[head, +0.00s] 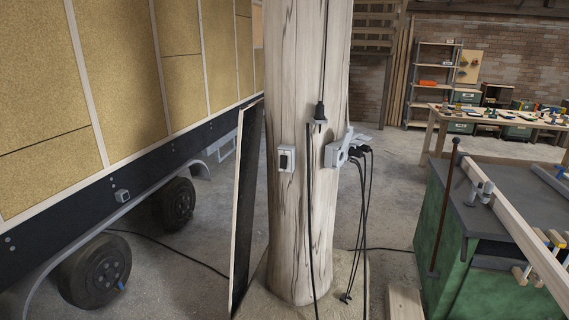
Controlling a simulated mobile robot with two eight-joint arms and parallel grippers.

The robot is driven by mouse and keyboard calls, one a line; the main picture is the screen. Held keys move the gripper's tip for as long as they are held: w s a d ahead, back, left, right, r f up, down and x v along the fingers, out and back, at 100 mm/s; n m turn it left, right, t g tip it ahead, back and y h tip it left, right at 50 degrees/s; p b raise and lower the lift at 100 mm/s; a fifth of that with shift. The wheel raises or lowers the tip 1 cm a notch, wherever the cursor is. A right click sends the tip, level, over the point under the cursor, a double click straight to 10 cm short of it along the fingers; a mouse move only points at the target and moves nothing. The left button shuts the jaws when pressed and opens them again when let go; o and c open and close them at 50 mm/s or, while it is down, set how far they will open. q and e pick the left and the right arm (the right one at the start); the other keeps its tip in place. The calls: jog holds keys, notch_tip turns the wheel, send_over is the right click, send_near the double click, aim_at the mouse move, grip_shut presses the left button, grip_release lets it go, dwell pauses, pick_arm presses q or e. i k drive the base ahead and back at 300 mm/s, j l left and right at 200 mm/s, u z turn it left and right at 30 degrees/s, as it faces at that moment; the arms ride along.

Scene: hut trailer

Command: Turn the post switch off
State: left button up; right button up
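A thick pale wooden post (300,220) stands upright in the middle of the head view. The post switch (286,158) is a small light-grey box with a dark rocker, mounted on the left part of the post's near face. Its rocker is too small to tell which way it is set. Neither of my grippers shows in this view.
A grey socket box (340,152) with plugs and hanging black cables (365,200) is on the post's right side. A dark panel (245,200) leans left of the post, beside the wheeled trailer (90,150). A green workbench (455,240) stands at right.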

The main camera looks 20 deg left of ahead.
aim_at(283, 165)
jog(key=i+j+u, duration=0.1)
jog(key=i+u, duration=0.3)
jog(key=i+l+u, duration=0.1)
jog(key=i+u, duration=0.25)
jog(key=i, duration=0.2)
jog(key=i+l+u, duration=0.2)
jog(key=i+u, duration=0.2)
jog(key=i, duration=0.1)
